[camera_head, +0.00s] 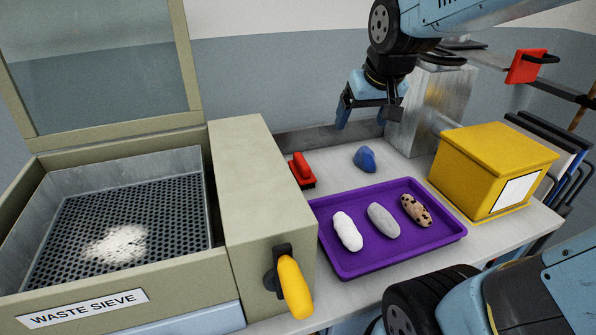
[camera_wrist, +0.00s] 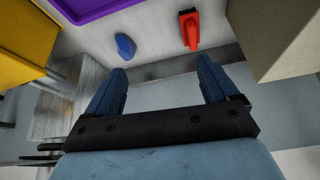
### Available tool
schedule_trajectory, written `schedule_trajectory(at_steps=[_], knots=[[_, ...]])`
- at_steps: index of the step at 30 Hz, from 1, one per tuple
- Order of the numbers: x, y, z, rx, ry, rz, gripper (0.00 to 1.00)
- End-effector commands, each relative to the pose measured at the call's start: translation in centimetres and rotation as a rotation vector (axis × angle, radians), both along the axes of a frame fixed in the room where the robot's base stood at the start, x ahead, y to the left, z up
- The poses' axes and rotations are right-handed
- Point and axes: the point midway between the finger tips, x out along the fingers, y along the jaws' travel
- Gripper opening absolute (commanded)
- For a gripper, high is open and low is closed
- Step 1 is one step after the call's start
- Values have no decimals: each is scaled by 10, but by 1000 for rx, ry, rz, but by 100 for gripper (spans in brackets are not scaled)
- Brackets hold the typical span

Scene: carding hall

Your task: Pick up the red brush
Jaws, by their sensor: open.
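The red brush (camera_head: 302,169) lies on the pale worktop beside the beige side wall of the sieve machine, behind the purple tray. It also shows in the wrist view (camera_wrist: 190,31), with a dark strip at one end. My gripper (camera_head: 370,112) hangs above the back of the worktop, to the right of the brush and apart from it. In the wrist view its blue fingers (camera_wrist: 160,80) are spread wide with nothing between them. The brush lies beyond the fingertips there, towards the right finger.
A blue lump (camera_head: 365,158) sits right of the brush. The purple tray (camera_head: 345,265) holds white, grey and speckled rolls. A yellow box (camera_head: 470,165) stands right. The waste sieve (camera_head: 45,270) with yellow handle (camera_head: 293,287) stands left. A metal block (camera_head: 425,110) stands near my gripper.

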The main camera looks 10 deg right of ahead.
Motion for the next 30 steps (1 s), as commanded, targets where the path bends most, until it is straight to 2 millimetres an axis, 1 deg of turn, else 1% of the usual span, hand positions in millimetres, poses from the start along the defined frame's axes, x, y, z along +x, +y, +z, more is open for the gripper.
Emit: schedule_trajectory(at_steps=[1, 3, 5, 9, 12, 15, 18, 21, 26, 30], knots=[[13, 7, -8, -2, 12, 13, 87], [31, 17, -18, -2, 19, 27, 87], [46, 25, -28, -3, 25, 39, 87], [77, 47, -53, -5, 39, 67, 87], [96, 62, -70, -7, 45, 85, 87], [110, 75, -86, -8, 52, 102, 87], [120, 83, -97, -8, 54, 111, 87], [125, 89, -104, -8, 55, 117, 87], [130, 92, -116, -9, 58, 119, 87], [137, 93, -134, -9, 59, 119, 87]])
